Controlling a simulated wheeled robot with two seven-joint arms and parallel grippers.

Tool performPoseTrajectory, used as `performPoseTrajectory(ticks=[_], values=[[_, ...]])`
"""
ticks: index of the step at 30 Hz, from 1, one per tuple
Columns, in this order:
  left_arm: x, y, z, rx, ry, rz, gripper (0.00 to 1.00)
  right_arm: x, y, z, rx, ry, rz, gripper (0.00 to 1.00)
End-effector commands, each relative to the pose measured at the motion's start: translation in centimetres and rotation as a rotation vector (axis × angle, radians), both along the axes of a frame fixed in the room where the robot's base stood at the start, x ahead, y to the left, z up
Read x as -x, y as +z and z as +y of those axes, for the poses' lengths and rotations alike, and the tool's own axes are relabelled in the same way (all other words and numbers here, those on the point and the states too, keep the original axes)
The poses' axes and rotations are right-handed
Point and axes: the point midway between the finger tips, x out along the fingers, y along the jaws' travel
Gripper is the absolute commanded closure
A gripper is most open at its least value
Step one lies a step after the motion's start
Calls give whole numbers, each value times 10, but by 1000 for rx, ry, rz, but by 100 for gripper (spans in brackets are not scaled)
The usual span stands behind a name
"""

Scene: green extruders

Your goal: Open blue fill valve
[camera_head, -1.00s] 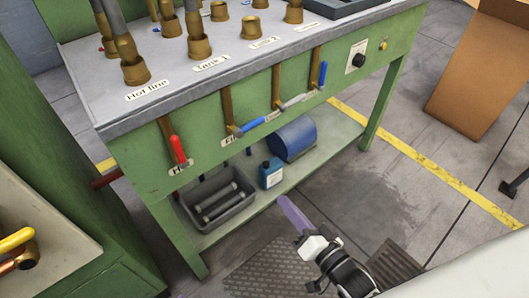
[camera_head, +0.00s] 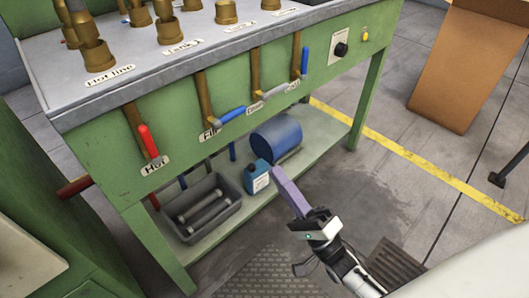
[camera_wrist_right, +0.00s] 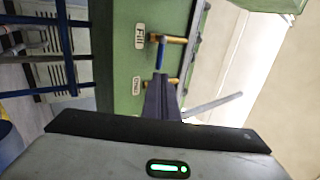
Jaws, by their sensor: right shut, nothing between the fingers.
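The blue fill valve handle (camera_head: 232,114) sticks out sideways from a brass pipe on the green bench front, beside the "Fill" label (camera_head: 210,133). In the right wrist view the blue handle (camera_wrist_right: 161,52) lies just past my fingertips, with the Fill label (camera_wrist_right: 139,36) beside it. My right gripper (camera_head: 277,171) is shut and empty, its purple fingers pointing up toward the bench front. In the head view it appears below and right of the handle; I cannot tell whether they touch. My left gripper is out of view.
Neighbouring levers are a red one (camera_head: 148,140) at Hot, a grey one (camera_head: 275,91) right of Fill and another blue one (camera_head: 305,62). The lower shelf holds a grey bin (camera_head: 198,232), a blue bottle (camera_head: 257,177) and a blue cylinder (camera_head: 276,138).

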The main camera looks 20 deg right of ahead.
Motion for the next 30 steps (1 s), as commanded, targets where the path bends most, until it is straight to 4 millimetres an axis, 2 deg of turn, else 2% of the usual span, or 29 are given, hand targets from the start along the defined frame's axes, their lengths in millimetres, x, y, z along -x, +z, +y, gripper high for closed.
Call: performPoseTrajectory(ticks=[12,18,24,30], values=[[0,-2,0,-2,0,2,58,-66,48,24,-1,-2,-5,100],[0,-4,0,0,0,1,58,-91,65,33,-1,-1,-3,100],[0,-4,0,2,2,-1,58,-102,73,37,0,-1,-1,100],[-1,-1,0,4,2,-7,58,-103,73,37,1,-1,1,100]])
